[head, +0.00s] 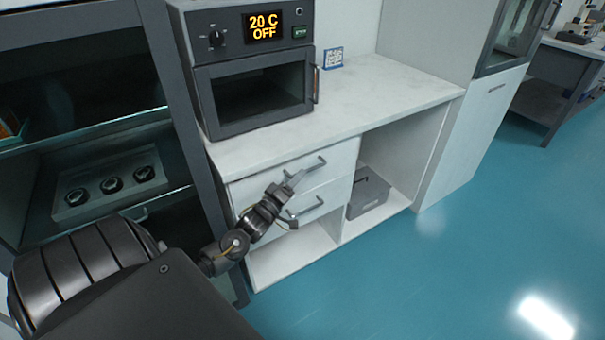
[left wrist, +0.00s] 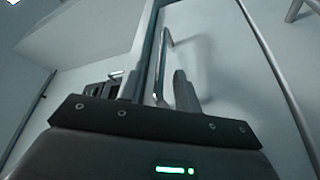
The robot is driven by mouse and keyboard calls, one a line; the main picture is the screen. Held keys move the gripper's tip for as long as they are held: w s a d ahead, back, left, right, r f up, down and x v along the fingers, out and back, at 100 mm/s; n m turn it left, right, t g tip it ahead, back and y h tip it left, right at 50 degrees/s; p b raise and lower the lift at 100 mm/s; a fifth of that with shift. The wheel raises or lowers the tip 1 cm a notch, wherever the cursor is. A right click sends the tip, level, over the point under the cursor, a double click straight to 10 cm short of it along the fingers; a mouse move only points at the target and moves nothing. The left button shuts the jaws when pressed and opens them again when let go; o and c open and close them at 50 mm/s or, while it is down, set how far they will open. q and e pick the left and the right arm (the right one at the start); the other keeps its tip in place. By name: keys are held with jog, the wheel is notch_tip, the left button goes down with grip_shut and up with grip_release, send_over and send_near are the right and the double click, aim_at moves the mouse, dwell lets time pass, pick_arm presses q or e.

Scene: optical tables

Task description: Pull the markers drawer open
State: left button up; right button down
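Two white drawers sit under the counter, the upper drawer (head: 325,168) and the lower drawer (head: 326,199). Each has a grey bar handle, and both look closed. No label naming the markers drawer is readable. My left gripper (head: 293,181) is at the drawer fronts, by the upper handle (head: 312,167); the lower handle (head: 305,208) is just below it. In the left wrist view, a bar handle (left wrist: 160,68) stands between the two fingers of my left gripper (left wrist: 166,72). The fingers are apart, with a gap seen beside the bar. My right gripper is out of view.
An oven (head: 250,75) reading "20 C OFF" stands on the white counter (head: 385,88). A grey bin (head: 368,192) sits in the open bay right of the drawers. A dark cabinet (head: 85,75) stands at left. The blue floor (head: 430,270) in front is clear.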

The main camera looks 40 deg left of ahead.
pick_arm(q)
jog(key=x, duration=0.2)
jog(key=shift+w, duration=0.45)
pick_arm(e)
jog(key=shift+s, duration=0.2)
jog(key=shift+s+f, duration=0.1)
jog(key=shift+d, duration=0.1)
